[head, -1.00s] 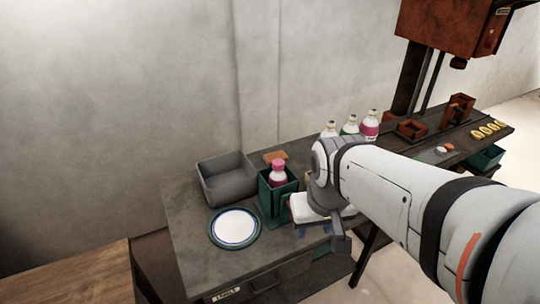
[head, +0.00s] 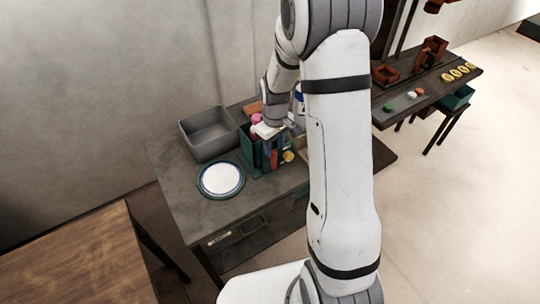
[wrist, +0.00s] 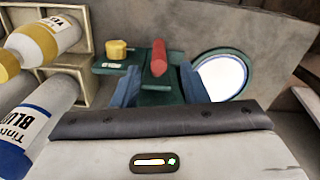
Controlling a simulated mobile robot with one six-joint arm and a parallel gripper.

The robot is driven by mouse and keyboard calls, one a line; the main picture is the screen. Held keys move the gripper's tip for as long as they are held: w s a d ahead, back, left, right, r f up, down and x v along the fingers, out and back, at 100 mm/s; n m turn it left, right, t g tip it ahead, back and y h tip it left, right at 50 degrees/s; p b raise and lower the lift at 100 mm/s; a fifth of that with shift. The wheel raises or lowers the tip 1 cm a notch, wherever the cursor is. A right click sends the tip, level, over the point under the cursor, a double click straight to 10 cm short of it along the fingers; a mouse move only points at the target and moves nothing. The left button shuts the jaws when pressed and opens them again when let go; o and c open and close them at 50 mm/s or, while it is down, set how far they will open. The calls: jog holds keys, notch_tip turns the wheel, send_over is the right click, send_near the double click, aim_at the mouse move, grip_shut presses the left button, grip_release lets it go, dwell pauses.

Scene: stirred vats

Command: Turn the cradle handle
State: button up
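The green cradle (head: 248,152) stands on the dark table, with a pink-capped bottle (head: 256,121) in it. Its red handle (head: 273,159) sticks out at the front. In the wrist view the handle (wrist: 159,58) is an upright red bar on the green cradle (wrist: 163,91), with a yellow knob (wrist: 117,49) to its left. My gripper (wrist: 159,76) is open, with a blue finger on each side of the handle. I see a gap between the fingers and the red bar. The gripper body hides the lower part of the cradle.
A grey bin (head: 207,133) and a white plate with a blue-green rim (head: 220,180) are left of the cradle. In the wrist view, bottles with yellow (wrist: 45,42) and blue (wrist: 38,122) labels lie close at the left, by a beige divided rack (wrist: 82,64).

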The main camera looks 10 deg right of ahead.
aim_at(274, 159)
notch_tip(274, 159, down, 8)
jog(key=shift+r+p, duration=0.1)
jog(key=shift+p, duration=0.4)
